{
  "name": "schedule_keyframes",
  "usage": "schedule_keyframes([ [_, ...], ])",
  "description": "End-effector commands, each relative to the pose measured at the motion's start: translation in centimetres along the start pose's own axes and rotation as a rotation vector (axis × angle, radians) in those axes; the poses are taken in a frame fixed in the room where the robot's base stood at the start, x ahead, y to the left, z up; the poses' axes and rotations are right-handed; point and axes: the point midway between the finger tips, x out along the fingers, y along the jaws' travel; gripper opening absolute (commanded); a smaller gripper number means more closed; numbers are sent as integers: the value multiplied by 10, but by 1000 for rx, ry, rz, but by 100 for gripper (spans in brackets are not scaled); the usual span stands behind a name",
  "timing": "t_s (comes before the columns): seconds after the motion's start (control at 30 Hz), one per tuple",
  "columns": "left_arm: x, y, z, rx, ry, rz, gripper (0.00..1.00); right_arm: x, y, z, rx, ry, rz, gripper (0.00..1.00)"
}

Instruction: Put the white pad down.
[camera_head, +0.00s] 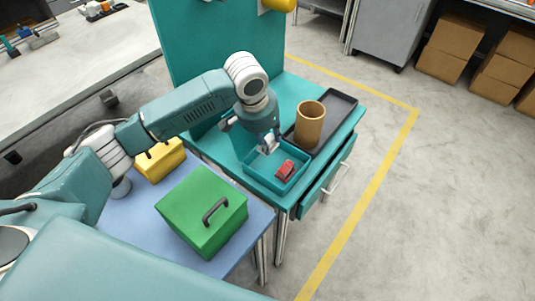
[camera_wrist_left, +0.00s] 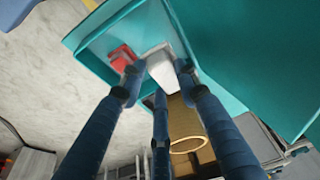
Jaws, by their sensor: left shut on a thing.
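The white pad (camera_head: 269,149) is held in my left gripper (camera_head: 266,143), at the back left part of a teal open tray (camera_head: 258,181). In the left wrist view the white pad (camera_wrist_left: 163,70) sits between the dark fingers of my left gripper (camera_wrist_left: 155,85), which are shut on it. I cannot tell whether the pad touches the tray floor. A red object (camera_head: 285,171) lies in the tray, to the right of the pad; it also shows in the left wrist view (camera_wrist_left: 122,58). My right gripper is not in view.
A brown cup (camera_head: 309,125) stands on a dark tray (camera_head: 341,106) behind the teal tray. A green box with a handle (camera_head: 203,210) and a yellow box (camera_head: 160,161) stand on the blue table (camera_head: 143,212) at left. A teal panel (camera_head: 215,45) rises behind the arm.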

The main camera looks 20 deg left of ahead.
Motion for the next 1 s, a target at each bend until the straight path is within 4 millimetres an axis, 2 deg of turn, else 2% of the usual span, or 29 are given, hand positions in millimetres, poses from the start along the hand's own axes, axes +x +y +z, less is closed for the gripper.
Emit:
schedule_keyframes([
  [0.1,18,0,5,0,-1,0,11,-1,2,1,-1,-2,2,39],
  [0.27,30,0,8,0,1,0,11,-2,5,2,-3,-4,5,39],
  [0.5,63,0,18,-1,-1,-1,11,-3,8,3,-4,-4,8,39],
  [0.93,70,0,20,0,1,-1,11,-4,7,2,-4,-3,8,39],
  [0.97,70,0,19,0,1,-1,36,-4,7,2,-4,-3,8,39],
  [1.0,70,0,19,0,1,-1,40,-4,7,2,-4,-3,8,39],
])
